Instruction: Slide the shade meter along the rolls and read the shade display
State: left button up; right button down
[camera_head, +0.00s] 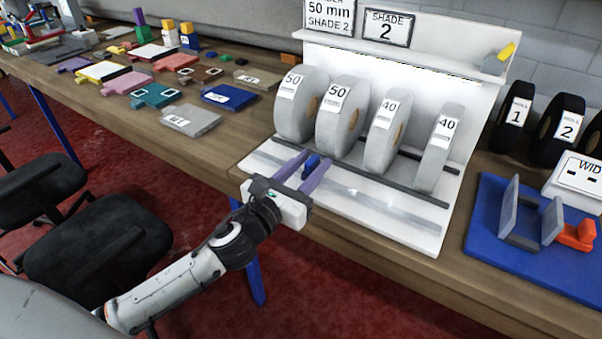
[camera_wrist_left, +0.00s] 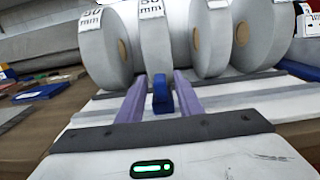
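Several light grey rolls (camera_head: 342,118) stand upright in a white rack (camera_head: 400,222), labelled 50, 50, 40 and 40. A small blue block (camera_head: 312,161), perhaps the shade meter's grip, sits low in front of the two 50 rolls; it also shows in the left wrist view (camera_wrist_left: 162,96). My left gripper (camera_head: 318,156) has its purple fingers apart, one on each side of the blue block. In the left wrist view a narrow gap shows left of the block; contact on the right is unclear. A display (camera_head: 387,28) above the rack reads SHADE 2. My right gripper is out of view.
A sign (camera_head: 329,14) reads 50 mm, SHADE 2. A grey and yellow piece (camera_head: 497,60) sits on the rack's top right. Black rolls (camera_head: 513,118) and a blue board (camera_head: 490,245) stand to the right. Colored samples (camera_head: 155,96) lie left. Dark rails (camera_head: 425,192) run below the rolls.

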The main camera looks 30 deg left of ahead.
pick_arm(q)
jog(key=s+b, duration=0.1)
jog(key=s, duration=0.8)
jog(key=shift+s+a, duration=0.35)
jog(key=shift+s, duration=0.05)
jog(key=shift+f, duration=0.1)
jog(key=s+d+f+n+g, duration=0.1)
jog(key=s+f+n+g, duration=0.1)
jog(key=f+n, duration=0.6)
jog(key=s+f+n+g, duration=0.3)
jog(key=f+n, duration=0.4)
jog(key=f, duration=0.1)
jog(key=s+d+f+n+g, duration=0.2)
jog(key=s+f+n, duration=0.4)
jog(key=n, duration=0.4)
jog(key=s+d+f+n+g+h, duration=0.1)
jog(key=s+d+f+n+g, duration=0.1)
jog(key=s+d+f+n, duration=0.3)
notch_tip(320, 180, down, 4)
jog(key=s+n, duration=0.1)
jog(key=n, duration=0.4)
jog(key=shift+s+d+f+g, duration=0.15)
jog(key=shift+s+d+g, duration=0.05)
jog(key=shift+s+g, duration=0.1)
